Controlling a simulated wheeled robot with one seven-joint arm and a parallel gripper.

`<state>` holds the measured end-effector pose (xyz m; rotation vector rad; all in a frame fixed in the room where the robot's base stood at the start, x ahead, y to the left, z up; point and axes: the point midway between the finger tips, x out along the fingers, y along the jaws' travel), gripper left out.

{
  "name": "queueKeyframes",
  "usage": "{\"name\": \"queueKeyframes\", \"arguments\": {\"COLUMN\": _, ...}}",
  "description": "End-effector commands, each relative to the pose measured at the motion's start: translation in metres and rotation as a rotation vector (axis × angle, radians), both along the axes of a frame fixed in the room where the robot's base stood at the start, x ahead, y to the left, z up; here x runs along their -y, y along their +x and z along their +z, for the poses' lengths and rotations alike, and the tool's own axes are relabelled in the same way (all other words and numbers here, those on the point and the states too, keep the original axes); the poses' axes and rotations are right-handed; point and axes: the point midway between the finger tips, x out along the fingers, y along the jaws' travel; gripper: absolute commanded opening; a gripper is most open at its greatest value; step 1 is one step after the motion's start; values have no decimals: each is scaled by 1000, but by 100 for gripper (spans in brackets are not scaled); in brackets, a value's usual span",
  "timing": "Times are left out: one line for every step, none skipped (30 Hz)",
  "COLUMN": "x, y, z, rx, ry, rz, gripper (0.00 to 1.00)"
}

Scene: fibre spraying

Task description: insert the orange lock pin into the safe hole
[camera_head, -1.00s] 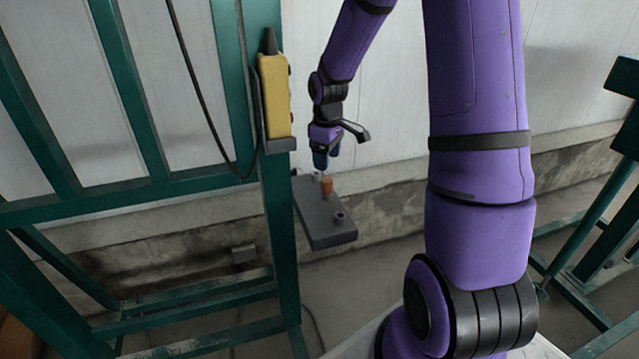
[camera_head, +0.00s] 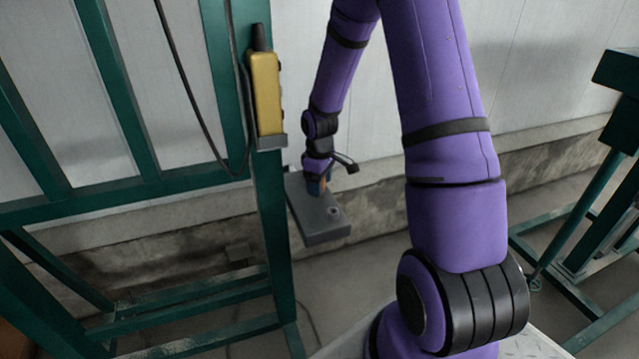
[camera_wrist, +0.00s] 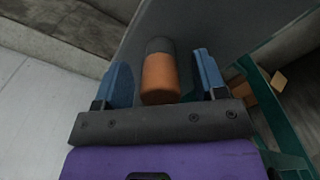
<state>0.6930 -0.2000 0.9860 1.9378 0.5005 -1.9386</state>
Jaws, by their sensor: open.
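The orange lock pin (camera_wrist: 160,78) shows in the wrist view with a dark grey end, between the two blue fingers of my gripper (camera_wrist: 162,80). There are gaps on both sides of it, so the fingers are open around it. In the head view my gripper (camera_head: 316,184) is low over the grey plate (camera_head: 325,229), and the pin is mostly hidden by the fingers. A small raised round socket (camera_head: 334,211) stands on the plate at the right of the gripper; it may be the safe hole, but its opening is too small to make out.
A green steel frame (camera_head: 272,220) stands just left of the plate. A yellow handheld control (camera_head: 266,92) hangs on it above the plate, with a black cable. Another green frame (camera_head: 580,225) stands at the right. A pale wall is behind.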

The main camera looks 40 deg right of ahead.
Motion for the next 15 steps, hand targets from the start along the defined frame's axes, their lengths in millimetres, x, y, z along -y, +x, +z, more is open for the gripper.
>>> {"name": "queueKeyframes", "arguments": {"x": 0, "y": 0, "z": 0, "rx": 0, "ry": 0, "rz": 0, "gripper": 65}}
{"name": "queueKeyframes", "arguments": {"x": 0, "y": 0, "z": 0, "rx": 0, "ry": 0, "rz": 0, "gripper": 65}}
{"name": "queueKeyframes", "arguments": {"x": 0, "y": 0, "z": 0, "rx": 0, "ry": 0, "rz": 0, "gripper": 65}}
{"name": "queueKeyframes", "arguments": {"x": 0, "y": 0, "z": 0, "rx": 0, "ry": 0, "rz": 0, "gripper": 65}}
{"name": "queueKeyframes", "arguments": {"x": 0, "y": 0, "z": 0, "rx": 0, "ry": 0, "rz": 0, "gripper": 58}}
{"name": "queueKeyframes", "arguments": {"x": 0, "y": 0, "z": 0, "rx": 0, "ry": 0, "rz": 0, "gripper": 49}}
{"name": "queueKeyframes", "arguments": {"x": 0, "y": 0, "z": 0, "rx": 0, "ry": 0, "rz": 0, "gripper": 42}}
{"name": "queueKeyframes", "arguments": {"x": 0, "y": 0, "z": 0, "rx": 0, "ry": 0, "rz": 0, "gripper": 35}}
{"name": "queueKeyframes", "arguments": {"x": 0, "y": 0, "z": 0, "rx": 0, "ry": 0, "rz": 0, "gripper": 26}}
{"name": "queueKeyframes", "arguments": {"x": 0, "y": 0, "z": 0, "rx": 0, "ry": 0, "rz": 0, "gripper": 19}}
{"name": "queueKeyframes", "arguments": {"x": 0, "y": 0, "z": 0, "rx": 0, "ry": 0, "rz": 0, "gripper": 12}}
{"name": "queueKeyframes", "arguments": {"x": 0, "y": 0, "z": 0, "rx": 0, "ry": 0, "rz": 0, "gripper": 11}}
{"name": "queueKeyframes", "arguments": {"x": 0, "y": 0, "z": 0, "rx": 0, "ry": 0, "rz": 0, "gripper": 11}}
{"name": "queueKeyframes", "arguments": {"x": 0, "y": 0, "z": 0, "rx": 1, "ry": 0, "rz": 0, "gripper": 11}}
{"name": "queueKeyframes", "arguments": {"x": 0, "y": 0, "z": 0, "rx": 1, "ry": 0, "rz": 0, "gripper": 11}}
